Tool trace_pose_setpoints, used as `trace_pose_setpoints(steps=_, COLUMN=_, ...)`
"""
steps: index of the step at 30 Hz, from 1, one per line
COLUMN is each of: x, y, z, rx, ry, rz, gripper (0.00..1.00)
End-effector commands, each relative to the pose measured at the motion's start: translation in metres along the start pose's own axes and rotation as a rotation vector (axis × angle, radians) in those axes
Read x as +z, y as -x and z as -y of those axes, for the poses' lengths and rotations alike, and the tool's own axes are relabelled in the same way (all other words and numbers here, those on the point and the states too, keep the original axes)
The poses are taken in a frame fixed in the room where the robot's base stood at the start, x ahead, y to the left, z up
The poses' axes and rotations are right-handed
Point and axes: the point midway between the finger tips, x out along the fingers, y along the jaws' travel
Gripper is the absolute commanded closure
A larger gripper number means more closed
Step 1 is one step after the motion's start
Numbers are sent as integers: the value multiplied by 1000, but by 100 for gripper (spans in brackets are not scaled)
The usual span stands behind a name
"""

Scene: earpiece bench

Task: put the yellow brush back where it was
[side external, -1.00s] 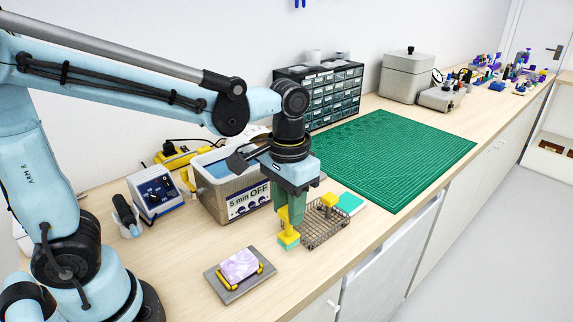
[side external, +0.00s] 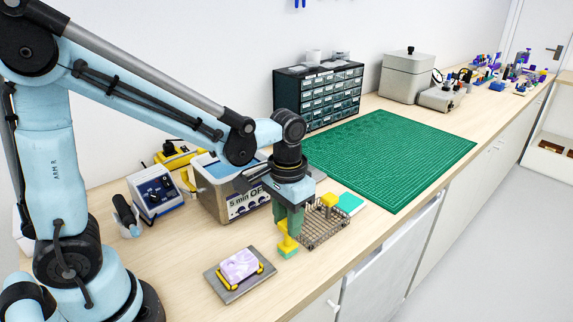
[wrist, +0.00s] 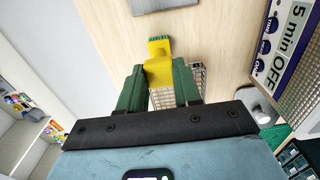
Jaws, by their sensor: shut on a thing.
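The yellow brush (side external: 287,244) has a teal bristle end that points down toward the bench. My gripper (side external: 288,225) is shut on its upper part with green fingers. The brush is just left of the wire basket (side external: 322,232), low over the wooden bench; I cannot tell whether the bristles touch the wood. In the wrist view the yellow brush (wrist: 158,70) sits between the fingertips of my gripper (wrist: 158,88), with a little teal at its far end. The basket (wrist: 160,99) shows partly behind the fingers.
A grey plate (side external: 216,283) with a pale purple block (side external: 239,265) lies in front left. A bath labelled "5 min OFF" (side external: 237,204) stands behind. A yellow block (side external: 329,200) and teal pad (side external: 350,203) are by the basket.

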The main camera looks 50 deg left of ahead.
Motion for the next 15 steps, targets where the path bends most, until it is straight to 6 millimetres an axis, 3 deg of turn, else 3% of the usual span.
trace_pose_setpoints(steps=3, x=0, y=-3, z=0, rx=0, ry=0, rz=0, gripper=100)
trace_pose_setpoints(steps=4, x=0, y=-3, z=0, rx=0, ry=0, rz=0, gripper=64)
trace_pose_setpoints(steps=8, x=0, y=-3, z=0, rx=0, ry=0, rz=0, gripper=44)
trace_pose_setpoints(steps=15, x=0, y=-3, z=0, rx=0, ry=0, rz=0, gripper=41)
